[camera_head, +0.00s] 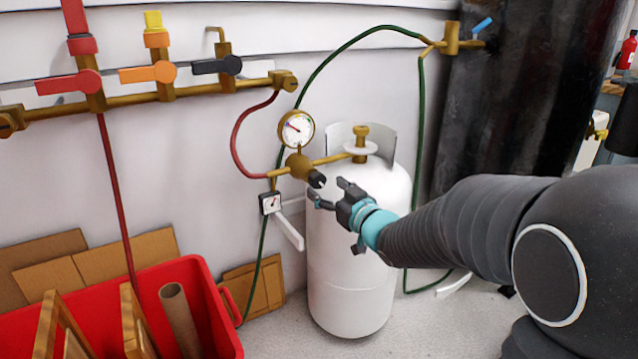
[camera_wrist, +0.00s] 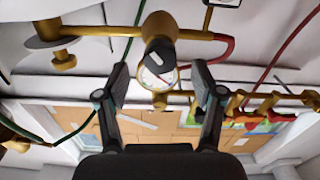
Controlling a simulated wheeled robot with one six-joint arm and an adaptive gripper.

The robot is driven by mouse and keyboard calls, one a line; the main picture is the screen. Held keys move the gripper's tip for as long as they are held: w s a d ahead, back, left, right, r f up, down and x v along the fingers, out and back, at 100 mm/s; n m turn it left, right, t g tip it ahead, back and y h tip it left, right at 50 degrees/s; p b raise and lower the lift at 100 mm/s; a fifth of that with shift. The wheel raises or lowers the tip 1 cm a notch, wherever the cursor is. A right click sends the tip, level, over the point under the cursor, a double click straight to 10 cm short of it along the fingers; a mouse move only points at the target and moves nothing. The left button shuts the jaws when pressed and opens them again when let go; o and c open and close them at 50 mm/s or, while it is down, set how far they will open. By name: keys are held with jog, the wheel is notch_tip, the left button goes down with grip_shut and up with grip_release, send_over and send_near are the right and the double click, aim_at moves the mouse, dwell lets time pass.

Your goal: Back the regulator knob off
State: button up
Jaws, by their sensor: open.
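The black regulator knob (camera_head: 316,179) sits on the front of the brass regulator body (camera_head: 299,165), just below the round dial gauge (camera_head: 296,128). My gripper (camera_head: 326,191) is open close in front of the knob, left of the white gas cylinder's centre. In the wrist view, the knob (camera_wrist: 159,54) with a pale mark on its face lies between the spread fingertips (camera_wrist: 161,68). No finger contact shows there. The gauge (camera_wrist: 157,76) shows partly behind the knob.
The white cylinder (camera_head: 345,270) stands close behind my gripper. Its brass valve (camera_head: 361,140) is to the right of the regulator. A small square gauge (camera_head: 271,203) hangs at lower left. A red hose (camera_head: 236,140) and green hoses (camera_head: 421,130) run nearby. A red bin (camera_head: 228,335) stands lower left.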

aim_at(320, 183)
jog(key=shift+x, duration=2.2)
jog(key=shift+s, duration=0.1)
jog(key=c, duration=1.1)
jog(key=shift+c, duration=0.2)
